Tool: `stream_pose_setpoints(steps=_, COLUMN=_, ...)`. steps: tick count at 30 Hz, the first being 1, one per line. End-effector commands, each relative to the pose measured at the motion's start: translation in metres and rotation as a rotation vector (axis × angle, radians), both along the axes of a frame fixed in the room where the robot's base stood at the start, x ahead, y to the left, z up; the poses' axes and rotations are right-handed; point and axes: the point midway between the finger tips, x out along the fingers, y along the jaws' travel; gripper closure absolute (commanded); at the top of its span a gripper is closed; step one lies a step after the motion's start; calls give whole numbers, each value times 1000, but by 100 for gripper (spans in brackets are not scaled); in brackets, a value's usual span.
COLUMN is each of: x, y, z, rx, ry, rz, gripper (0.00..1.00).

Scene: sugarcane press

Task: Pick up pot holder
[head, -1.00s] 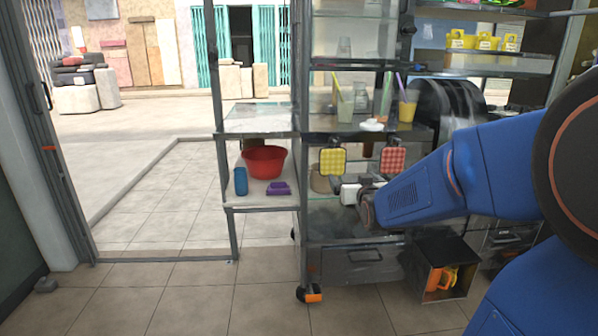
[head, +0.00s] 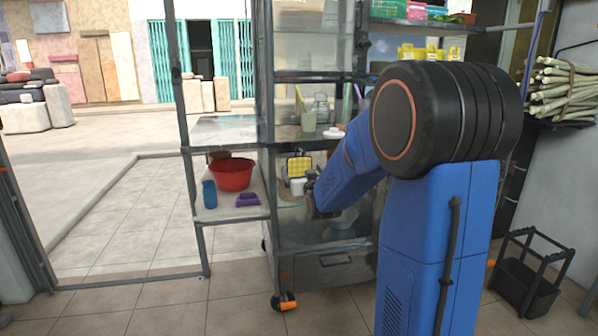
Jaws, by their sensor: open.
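A small purple item (head: 247,199), which looks like the pot holder, lies on the low white side shelf (head: 218,212), right of a blue cup (head: 209,193) and in front of a red bowl (head: 232,174). It is too small to make out in detail. I see nothing held.
A grey shelf top (head: 226,131) hangs above the purple item. Cups stand on the rack's middle shelf. A black bin (head: 524,288) stands at the right. The floor in front is clear.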

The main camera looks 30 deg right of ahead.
Motion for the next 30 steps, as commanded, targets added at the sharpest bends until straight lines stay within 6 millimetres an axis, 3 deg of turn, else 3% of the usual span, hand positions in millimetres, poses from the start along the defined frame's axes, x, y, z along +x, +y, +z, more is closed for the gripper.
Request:
stream_pose_setpoints(steps=3, x=14, y=-4, z=0, rx=0, ry=1, rz=0, gripper=6)
stream_pose_setpoints(steps=11, x=28, y=-9, z=0, rx=0, ry=1, rz=0, gripper=6)
stream_pose_setpoints(steps=21, x=66, y=-24, z=1, rx=0, ry=1, rz=0, gripper=6)
stream_pose_setpoints(steps=30, x=70, y=-25, z=2, rx=0, ry=1, rz=0, gripper=6)
